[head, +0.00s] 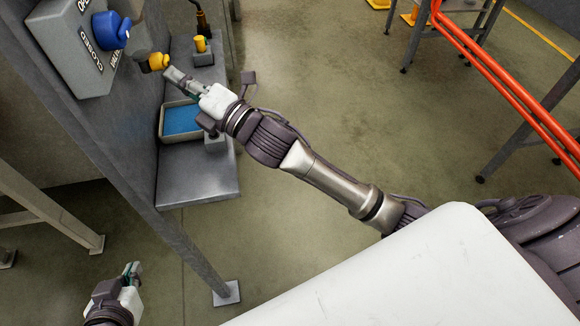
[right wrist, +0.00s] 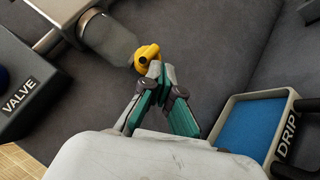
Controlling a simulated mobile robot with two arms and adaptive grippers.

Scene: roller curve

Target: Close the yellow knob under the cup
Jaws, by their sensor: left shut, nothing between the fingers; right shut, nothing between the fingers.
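The small yellow knob (head: 158,62) sticks out beside the grey column, and it also shows in the right wrist view (right wrist: 147,55). A grey, rounded cup-like body (right wrist: 108,39) adjoins it in the right wrist view. My right gripper (head: 168,73) is shut and empty, with its fingertips right at the knob. In the right wrist view its fingertips (right wrist: 158,72) overlap the knob's lower edge; I cannot tell whether they touch it. My left gripper (head: 133,268) is shut and empty, low at the left, far from the knob.
A grey valve box (head: 72,45) with a blue knob (head: 110,30) is on the column above left. A blue-bottomed drip tray (head: 181,120) lies below my right gripper on a grey shelf (head: 200,185). A yellow piece (head: 200,44) stands behind. Orange rails (head: 500,80) are far right.

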